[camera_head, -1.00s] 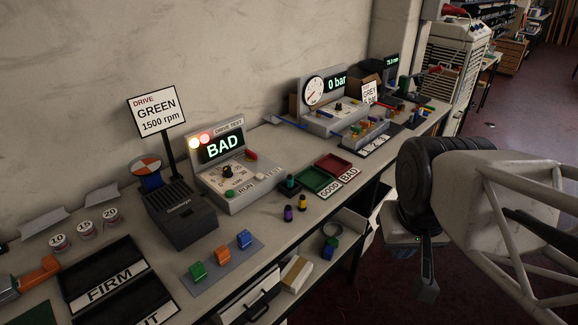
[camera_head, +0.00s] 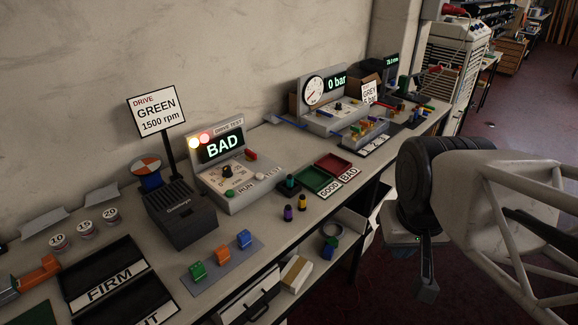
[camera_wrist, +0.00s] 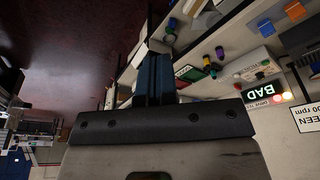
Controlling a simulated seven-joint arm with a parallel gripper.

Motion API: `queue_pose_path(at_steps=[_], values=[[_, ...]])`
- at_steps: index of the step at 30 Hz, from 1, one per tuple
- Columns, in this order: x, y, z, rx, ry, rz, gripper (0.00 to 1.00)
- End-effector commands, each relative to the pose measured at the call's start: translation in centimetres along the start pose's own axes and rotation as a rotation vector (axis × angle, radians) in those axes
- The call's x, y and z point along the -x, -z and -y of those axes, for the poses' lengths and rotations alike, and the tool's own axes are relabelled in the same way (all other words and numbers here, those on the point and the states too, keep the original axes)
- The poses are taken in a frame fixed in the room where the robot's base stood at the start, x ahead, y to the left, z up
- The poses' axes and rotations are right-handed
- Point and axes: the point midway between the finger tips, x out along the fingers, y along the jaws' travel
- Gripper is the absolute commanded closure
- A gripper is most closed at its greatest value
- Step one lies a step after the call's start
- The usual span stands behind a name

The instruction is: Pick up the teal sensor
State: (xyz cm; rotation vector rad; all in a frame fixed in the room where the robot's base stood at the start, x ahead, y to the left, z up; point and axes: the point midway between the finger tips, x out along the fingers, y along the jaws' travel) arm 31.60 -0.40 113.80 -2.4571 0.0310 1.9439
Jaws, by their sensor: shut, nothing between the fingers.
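The teal sensor (camera_head: 290,183) is a small dark cylinder with a teal band, standing upright on the bench between the drive test unit and the red and green trays. A purple one (camera_head: 288,213) and a yellow one (camera_head: 301,203) stand just in front of it. My gripper (camera_head: 428,290) hangs off the front of the bench at the right, well apart from the sensor. In the wrist view my gripper's blue fingers (camera_wrist: 154,75) are together with nothing held. The small cylinders are upside down and small to the right of the fingers there.
The drive test unit (camera_head: 233,182) reads BAD. A green tray (camera_head: 311,180) and a red tray (camera_head: 333,165) carry GOOD and BAD labels. A grey plate with coloured blocks (camera_head: 222,257) lies at front left. An open shelf (camera_head: 322,240) is below the bench edge.

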Motion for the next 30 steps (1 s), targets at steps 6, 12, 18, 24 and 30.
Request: queue_pose_path(at_steps=[6, 12, 18, 24, 30], values=[[0.0, 0.0, 0.0, 0.000, 0.000, 0.000, 0.97], [0.0, 0.0, 0.0, 0.000, 0.000, 0.000, 0.66], [0.0, 0.0, 0.0, 0.000, 0.000, 0.000, 0.58], [0.0, 0.1, 0.1, -0.004, 0.003, 0.003, 0.58], [-0.4, 1.2, 0.6, -0.049, 0.035, 0.028, 0.58]])
